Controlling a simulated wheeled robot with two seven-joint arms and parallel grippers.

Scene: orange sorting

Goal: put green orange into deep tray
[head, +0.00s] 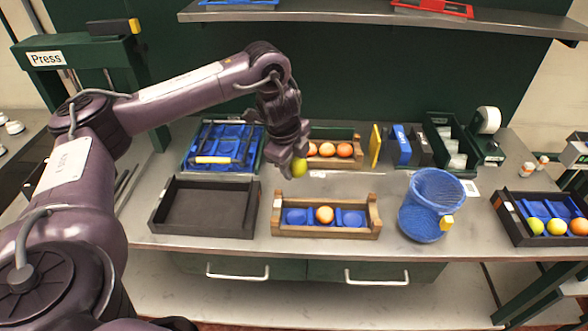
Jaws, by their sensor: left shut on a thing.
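My left gripper (289,162) points down over the workbench and is shut on a green orange (299,168). Part of the green orange is hidden behind the fingers. It is held above the bench, between the black tray and the wooden crates. The black tray (205,232) is high-walled, looks like the deep tray, and is empty. It stands to the left of and in front of the gripper. My right gripper does not show.
A wooden crate (318,231) with one orange in blue cups stands beside the black tray. Another wooden crate (346,134) with several oranges stands behind. A blue basket (427,188) and a tray of mixed fruit (513,222) are at right. A blue-lined tray (190,163) is behind the black tray.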

